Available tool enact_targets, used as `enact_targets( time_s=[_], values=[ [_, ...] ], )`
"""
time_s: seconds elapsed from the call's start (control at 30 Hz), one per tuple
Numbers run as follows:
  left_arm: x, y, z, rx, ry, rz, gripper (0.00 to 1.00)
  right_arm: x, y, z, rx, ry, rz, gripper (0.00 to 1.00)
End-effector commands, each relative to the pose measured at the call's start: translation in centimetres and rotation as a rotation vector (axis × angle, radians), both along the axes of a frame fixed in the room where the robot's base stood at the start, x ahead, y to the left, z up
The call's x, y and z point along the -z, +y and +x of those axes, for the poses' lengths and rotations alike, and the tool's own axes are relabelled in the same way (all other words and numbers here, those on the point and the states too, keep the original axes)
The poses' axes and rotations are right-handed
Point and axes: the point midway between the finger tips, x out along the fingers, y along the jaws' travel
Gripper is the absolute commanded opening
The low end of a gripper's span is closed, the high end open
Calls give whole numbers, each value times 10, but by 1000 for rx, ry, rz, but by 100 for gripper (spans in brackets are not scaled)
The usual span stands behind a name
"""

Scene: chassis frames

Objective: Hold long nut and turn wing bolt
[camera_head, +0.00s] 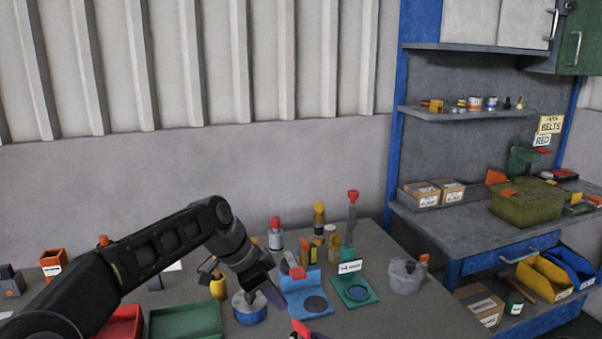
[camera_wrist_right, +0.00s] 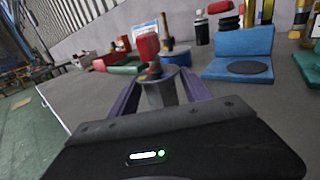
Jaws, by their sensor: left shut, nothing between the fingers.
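I cannot single out the long nut or the wing bolt with certainty. My left gripper (camera_head: 272,293) reaches over the bench beside a grey drum with a blue base (camera_head: 250,313), its purple fingers shut and empty. A red-topped piece (camera_head: 300,328) shows at the bottom edge of the head view, partly cut off.
A blue fixture with a black disc (camera_head: 308,307) and a green fixture with a ring (camera_head: 368,298) stand on the bench (camera_head: 430,312). Several bottles stand behind them. A green tray (camera_head: 185,320) and a red tray (camera_head: 120,322) lie at the left. A grey pot (camera_head: 405,278) stands right.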

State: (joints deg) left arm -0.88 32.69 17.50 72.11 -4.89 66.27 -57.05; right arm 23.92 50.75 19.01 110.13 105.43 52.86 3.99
Motion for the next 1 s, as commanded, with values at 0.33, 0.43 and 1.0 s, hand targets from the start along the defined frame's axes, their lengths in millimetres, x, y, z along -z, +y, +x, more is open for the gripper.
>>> enact_targets(
  time_s=[0.33, 0.43, 1.0],
  values=[
    [0, 0, 0, 0, 0, 0, 0, 0, -1, 0, 0, 0, 0, 63],
    [0, 0, 0, 0, 0, 0, 0, 0, -4, -3, 1, 1, -1, 63],
    [0, 0, 0, 0, 0, 0, 0, 0, -85, -59, 2, 0, -2, 63]
  ],
)
